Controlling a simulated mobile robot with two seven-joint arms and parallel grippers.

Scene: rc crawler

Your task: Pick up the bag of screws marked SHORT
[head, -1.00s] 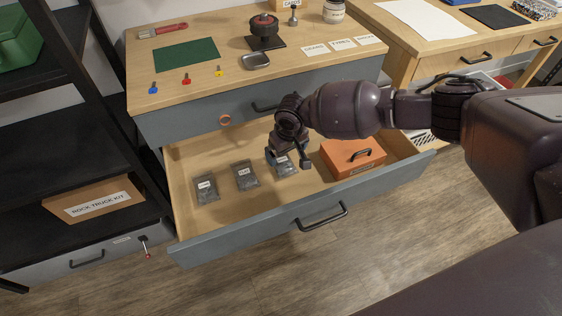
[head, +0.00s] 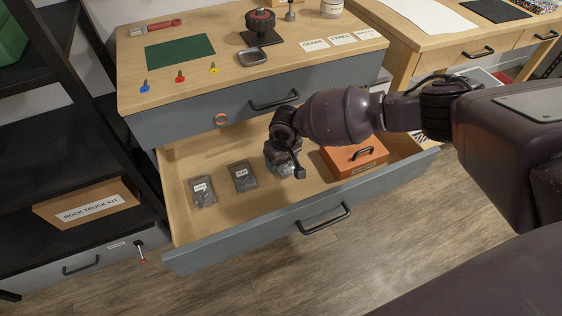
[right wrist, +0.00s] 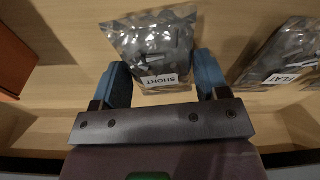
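The bag marked SHORT (right wrist: 158,50) is a clear bag of grey screws with a white label, upside down in the right wrist view. My right gripper (right wrist: 163,70) has its two blue fingers apart, one at each side of the bag's labelled end. I see no clear grip on the bag. In the head view my right gripper (head: 284,160) is low in the open drawer, and the bag is mostly hidden by it. My left gripper is out of view.
Two other bags lie in the drawer (head: 215,222), a middle one (head: 242,177) and a left one (head: 202,192). The middle one (right wrist: 285,52) shows at right in the wrist view. An orange box (head: 352,160) stands close to the gripper's right. The drawer front is a raised edge.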

